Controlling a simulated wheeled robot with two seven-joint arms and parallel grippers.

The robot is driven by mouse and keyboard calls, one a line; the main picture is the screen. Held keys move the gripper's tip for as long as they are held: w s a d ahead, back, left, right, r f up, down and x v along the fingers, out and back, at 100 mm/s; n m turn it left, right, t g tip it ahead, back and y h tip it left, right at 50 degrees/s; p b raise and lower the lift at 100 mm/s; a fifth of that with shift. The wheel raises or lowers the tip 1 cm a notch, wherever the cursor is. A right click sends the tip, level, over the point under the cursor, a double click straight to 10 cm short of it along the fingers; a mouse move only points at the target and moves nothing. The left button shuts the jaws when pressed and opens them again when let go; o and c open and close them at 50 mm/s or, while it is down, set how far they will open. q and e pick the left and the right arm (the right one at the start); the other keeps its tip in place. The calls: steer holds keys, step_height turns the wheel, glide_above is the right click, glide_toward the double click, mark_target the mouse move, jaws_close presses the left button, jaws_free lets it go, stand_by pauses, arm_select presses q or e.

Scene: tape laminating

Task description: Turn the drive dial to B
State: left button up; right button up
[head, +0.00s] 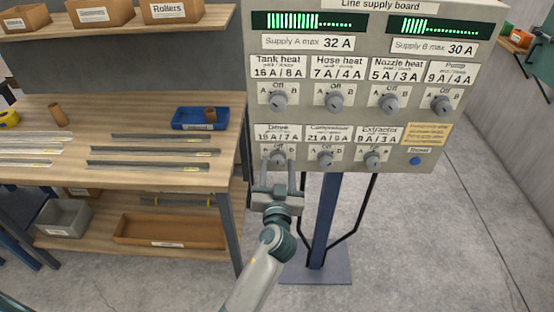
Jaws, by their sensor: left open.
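The grey line supply board (330,112) stands on a blue post, with two rows of dials marked A, Off and B. My right gripper is not in view.
The Compressor dial (325,158) sits close to the right, then the Extractor dial (372,159) and a blue button (415,161). Above is the Tank heat dial (279,101). A wooden workbench (60,110) with metal strips and a blue tray (187,124) stands left.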

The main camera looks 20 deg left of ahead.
arm_select(q)
steer(key=c, duration=1)
steer(key=shift+c, duration=0.2)
steer(key=shift+m, duration=0.4)
steer(key=m, duration=0.8)
steer(key=shift+r, duration=0.1)
steer(key=o, duration=1)
steer(key=shift+o, duration=0.2)
